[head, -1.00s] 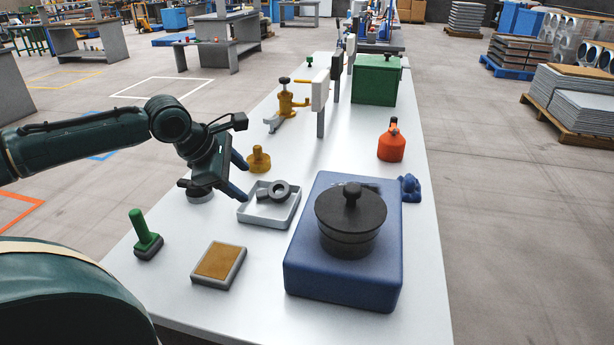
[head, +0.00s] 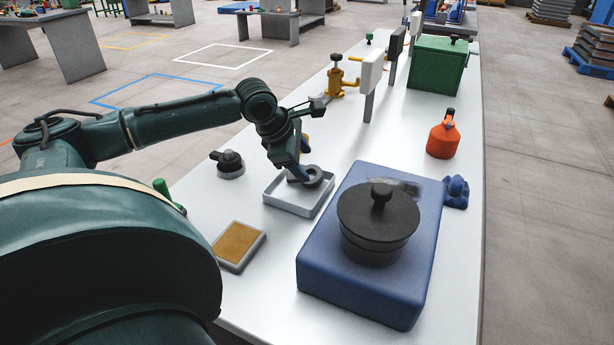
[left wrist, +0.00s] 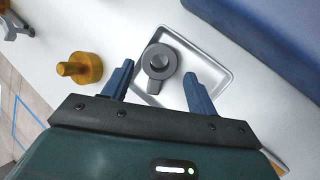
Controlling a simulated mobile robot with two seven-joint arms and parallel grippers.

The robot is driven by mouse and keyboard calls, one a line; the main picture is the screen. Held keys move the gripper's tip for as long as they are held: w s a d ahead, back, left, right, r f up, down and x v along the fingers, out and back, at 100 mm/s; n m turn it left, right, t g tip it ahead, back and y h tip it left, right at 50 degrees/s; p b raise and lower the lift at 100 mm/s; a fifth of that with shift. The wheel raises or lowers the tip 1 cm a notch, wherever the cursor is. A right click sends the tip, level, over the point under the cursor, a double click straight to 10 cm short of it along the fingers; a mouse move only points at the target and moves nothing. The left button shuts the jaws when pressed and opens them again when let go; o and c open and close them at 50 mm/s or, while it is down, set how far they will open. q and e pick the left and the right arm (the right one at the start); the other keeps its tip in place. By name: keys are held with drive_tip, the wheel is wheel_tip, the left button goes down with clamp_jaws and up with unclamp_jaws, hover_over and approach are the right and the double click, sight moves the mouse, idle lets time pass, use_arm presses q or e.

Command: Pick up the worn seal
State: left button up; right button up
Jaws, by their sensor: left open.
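A dark grey ring-shaped part with a short tab, which looks like the worn seal (head: 315,174), lies in a shallow light-grey tray (head: 285,205). In the left wrist view the seal (left wrist: 160,61) sits inside the tray (left wrist: 226,66), with a round raised middle. My left gripper (head: 300,172) is over the tray at the seal and partly hides it in the head view. In the left wrist view the blue fingers of my left gripper (left wrist: 158,70) are spread, one on each side of the seal, with visible gaps. My right gripper is not in view.
A blue block (head: 345,290) with a black knobbed lid (head: 378,225) stands right of the tray. A tan pad (head: 238,245) and a black knobbed part (head: 230,163) lie to the left. A brass knob (left wrist: 80,68) is beside the gripper. An orange bottle (head: 443,137) stands farther back.

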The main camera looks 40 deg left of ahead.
sight(318, 175)
use_arm(q)
drive_tip(key=shift+d+x, duration=0.15)
drive_tip(key=shift+x, duration=1.2)
drive_tip(key=shift+d+x, duration=0.1)
drive_tip(key=shift+x, duration=1.3)
drive_tip(key=shift+w+r, duration=0.1)
drive_tip(key=shift+c, duration=0.2)
drive_tip(key=c, duration=0.7)
drive_tip(key=shift+o, duration=0.2)
wheel_tip(318, 175, up, 10)
drive_tip(key=p, duration=0.1)
